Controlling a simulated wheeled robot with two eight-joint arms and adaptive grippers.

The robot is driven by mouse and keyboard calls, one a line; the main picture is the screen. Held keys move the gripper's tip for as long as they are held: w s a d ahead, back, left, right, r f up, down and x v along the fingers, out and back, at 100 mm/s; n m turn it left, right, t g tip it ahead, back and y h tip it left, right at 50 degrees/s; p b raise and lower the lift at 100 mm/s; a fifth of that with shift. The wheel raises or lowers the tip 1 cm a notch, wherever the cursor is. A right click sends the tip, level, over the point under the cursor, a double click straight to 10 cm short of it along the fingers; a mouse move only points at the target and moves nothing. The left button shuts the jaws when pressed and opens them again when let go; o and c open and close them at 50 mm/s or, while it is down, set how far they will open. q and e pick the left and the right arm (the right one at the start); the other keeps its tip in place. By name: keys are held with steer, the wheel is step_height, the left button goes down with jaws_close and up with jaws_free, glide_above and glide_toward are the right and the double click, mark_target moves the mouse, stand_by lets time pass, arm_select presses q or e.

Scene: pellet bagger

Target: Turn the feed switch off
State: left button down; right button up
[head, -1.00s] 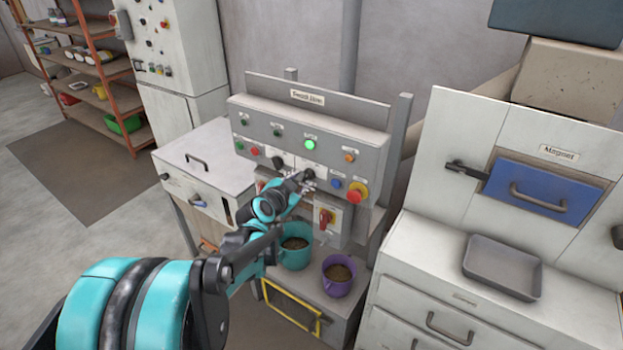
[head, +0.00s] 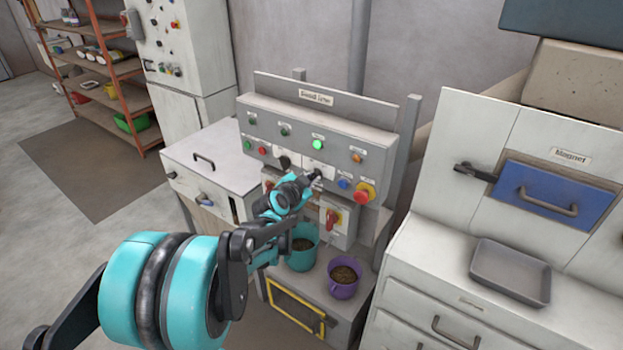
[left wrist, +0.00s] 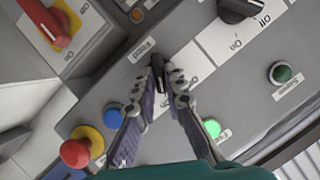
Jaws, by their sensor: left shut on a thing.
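The feed switch (left wrist: 158,76) is a small black rotary knob on the grey control panel (head: 345,155), under a "Feed" label in the left wrist view. My left gripper (left wrist: 160,80) is shut on this knob, with one dark finger on each side of it. In the head view, my left gripper (head: 314,181) reaches the lower middle of the panel and mostly hides the knob. The knob's exact pointing direction is hard to read between the fingers. My right gripper is in neither view.
Near the knob are a lit green lamp (left wrist: 211,128), a blue button (left wrist: 113,117), a red mushroom button (left wrist: 75,153) and another black rotary switch (left wrist: 240,9). A red-handled switch (head: 333,218) sits below. Teal (head: 303,258) and purple (head: 343,290) buckets stand underneath.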

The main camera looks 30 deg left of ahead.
arm_select(q)
steer(key=shift+n, duration=0.3)
steer(key=shift+w+a+n+h+b, duration=0.1)
steer(key=shift+a+n+h+b, duration=0.15)
steer(key=shift+n+h, duration=1.4)
steer(key=shift+a+n+h+b, duration=0.1)
steer(key=shift+a+n+h, duration=0.2)
steer(key=shift+n+h, duration=1.35)
steer(key=shift+n+y, duration=0.4)
steer(key=shift+n, duration=0.2)
steer(key=c, duration=1.6)
jaws_free()
steer(key=shift+w, duration=0.1)
